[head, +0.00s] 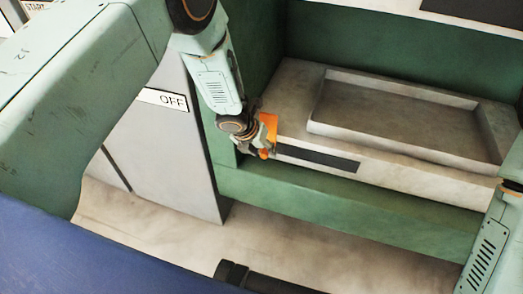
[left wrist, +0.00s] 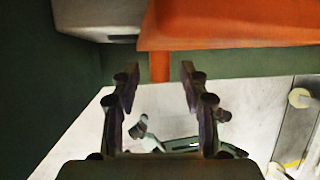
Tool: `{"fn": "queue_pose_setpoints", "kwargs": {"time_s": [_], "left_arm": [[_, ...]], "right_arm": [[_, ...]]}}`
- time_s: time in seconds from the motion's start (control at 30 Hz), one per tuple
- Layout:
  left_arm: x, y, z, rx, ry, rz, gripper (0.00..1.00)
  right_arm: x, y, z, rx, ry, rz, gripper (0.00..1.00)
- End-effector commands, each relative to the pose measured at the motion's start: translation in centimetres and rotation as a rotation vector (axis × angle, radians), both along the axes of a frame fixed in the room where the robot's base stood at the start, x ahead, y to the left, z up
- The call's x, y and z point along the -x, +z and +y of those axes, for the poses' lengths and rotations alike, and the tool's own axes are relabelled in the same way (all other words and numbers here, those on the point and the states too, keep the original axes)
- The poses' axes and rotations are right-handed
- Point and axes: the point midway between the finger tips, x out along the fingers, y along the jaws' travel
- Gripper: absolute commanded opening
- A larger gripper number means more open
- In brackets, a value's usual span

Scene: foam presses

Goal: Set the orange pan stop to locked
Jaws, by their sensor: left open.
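The orange pan stop (head: 269,122) is at the left front corner of the grey press bed, partly hidden behind my left gripper (head: 262,148). In the left wrist view the pan stop (left wrist: 235,28) shows as a broad orange plate with a short peg (left wrist: 160,66) hanging below it. My left gripper (left wrist: 159,76) is open, with one fingertip on each side of the peg in the picture. I see a gap on both sides and cannot tell whether anything touches. My right gripper is out of view.
The grey press bed (head: 292,133) holds a shallow rectangular pan (head: 400,108). A dark strip (head: 318,158) runs along its front. A green beam (head: 340,206) lies below. A pale cabinet with an OFF label (head: 162,99) stands at the left. The pale floor below is partly clear.

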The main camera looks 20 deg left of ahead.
Motion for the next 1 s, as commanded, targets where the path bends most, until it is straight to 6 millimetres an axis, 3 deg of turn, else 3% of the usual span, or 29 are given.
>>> {"fn": "queue_pose_setpoints", "kwargs": {"time_s": [0.3,0.8,1.0], "left_arm": [[-0.27,-0.24,0.21,-0.001,0.001,0.0,0.44],[-0.26,-0.23,0.23,0.0,0.001,0.0,0.02],[-0.26,-0.23,0.24,0.001,0.002,0.0,0.0]], "right_arm": [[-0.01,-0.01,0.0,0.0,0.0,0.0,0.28],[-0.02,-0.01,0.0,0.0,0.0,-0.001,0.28],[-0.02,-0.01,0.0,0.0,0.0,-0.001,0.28]]}}
